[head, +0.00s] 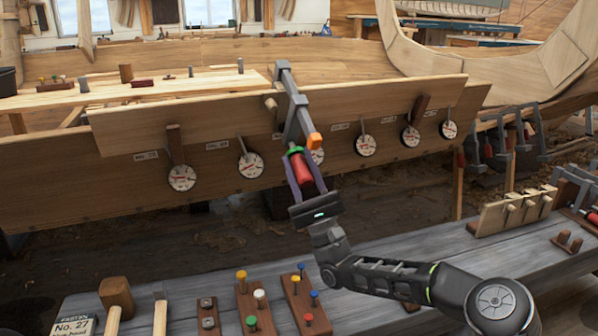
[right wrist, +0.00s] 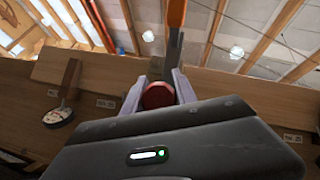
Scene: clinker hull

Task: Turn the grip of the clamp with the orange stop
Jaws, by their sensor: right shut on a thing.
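The clamp (head: 287,86) is a grey steel bar clamp hooked over the top edge of the upper plank. Its orange stop (head: 314,140) sits at the lower end of the bar, and the stop also shows at the top of the right wrist view (right wrist: 176,12). Its red grip (head: 301,170) has a green collar at the upper end. My right gripper (head: 302,172) is shut on the red grip from below, with a finger on each side. The end of the grip (right wrist: 158,95) shows between the fingers in the right wrist view. My left gripper is not in view.
Several round dials (head: 250,164) hang along the planks (head: 110,170). A grey bench (head: 400,250) in front holds a mallet (head: 116,292), peg blocks (head: 250,305) and a wooden rack (head: 515,210). More clamps (head: 510,135) hang at the right.

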